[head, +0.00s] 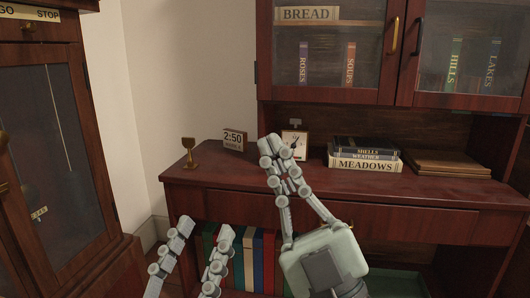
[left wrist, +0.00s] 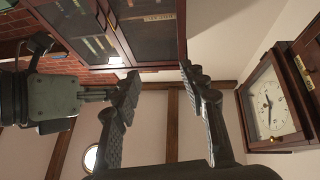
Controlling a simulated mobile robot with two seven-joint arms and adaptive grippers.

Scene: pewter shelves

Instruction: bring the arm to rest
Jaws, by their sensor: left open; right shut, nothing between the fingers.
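My left gripper (head: 204,228) is open and empty at the bottom of the head view, in front of the cabinet's lower shelf. Its two fingers stand well apart in the left wrist view (left wrist: 158,75), with nothing between them. My right gripper (head: 283,148) is shut and empty. In the head view its fingers overlap the cabinet top (head: 230,170) and partly cover a small clock (head: 300,139); whether they touch anything is not clear. Part of my right arm shows at the left of the left wrist view.
On the cabinet top are a brass piece (head: 190,153), a 2:50 block (head: 234,139), stacked books (head: 366,155) and a wooden board (head: 447,162). Glass doors (head: 345,60) are above, a row of books (head: 268,262) below. A tall clock case (head: 50,150) stands left.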

